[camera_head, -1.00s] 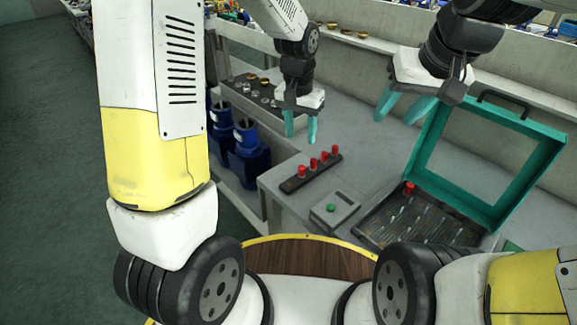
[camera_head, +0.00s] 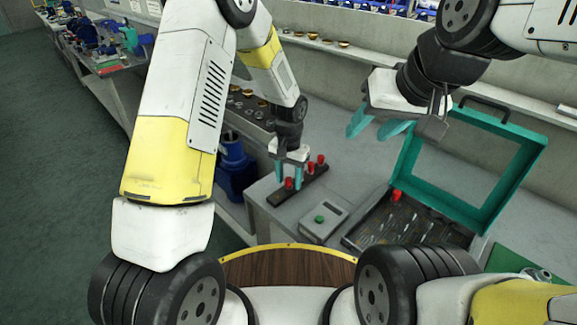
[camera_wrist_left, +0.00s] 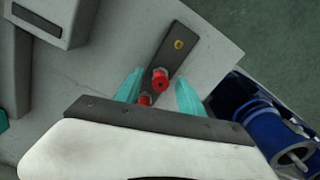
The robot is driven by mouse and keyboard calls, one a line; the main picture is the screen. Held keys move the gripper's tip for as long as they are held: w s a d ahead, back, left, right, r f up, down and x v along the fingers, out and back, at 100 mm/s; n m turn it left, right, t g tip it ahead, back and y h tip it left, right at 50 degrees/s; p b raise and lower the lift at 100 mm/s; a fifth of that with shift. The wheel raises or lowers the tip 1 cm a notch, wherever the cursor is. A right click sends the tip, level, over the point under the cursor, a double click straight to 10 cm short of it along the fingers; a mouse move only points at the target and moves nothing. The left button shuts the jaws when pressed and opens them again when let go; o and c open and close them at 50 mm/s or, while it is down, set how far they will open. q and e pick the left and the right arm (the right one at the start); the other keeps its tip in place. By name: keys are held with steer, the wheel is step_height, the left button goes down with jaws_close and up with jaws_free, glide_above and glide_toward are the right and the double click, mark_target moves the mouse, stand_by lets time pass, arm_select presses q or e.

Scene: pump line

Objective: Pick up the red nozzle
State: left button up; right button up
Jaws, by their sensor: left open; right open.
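Red nozzles stand in a row on a dark strip (camera_head: 272,198) on the grey table. The nearest red nozzle (camera_head: 288,184) is at the left of the row, and others (camera_head: 310,167) stand behind it. My left gripper (camera_head: 288,180) is open over the row. In the left wrist view, a red nozzle (camera_wrist_left: 160,80) lies between its teal fingertips (camera_wrist_left: 158,84), with gaps on both sides. A second nozzle (camera_wrist_left: 144,99) is partly hidden by the gripper body. My right gripper (camera_head: 376,127) is open and empty, above the table left of the green case.
An open green case (camera_head: 490,213) holds another red nozzle (camera_head: 397,195) and a dark slotted insert. Blue pump parts (camera_head: 235,165) stand left of the table. A bare gold fitting (camera_wrist_left: 178,44) is at the strip's end.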

arm_select(q)
steer(key=shift+f, duration=0.2)
jaws_close()
steer(key=shift+r, duration=0.1)
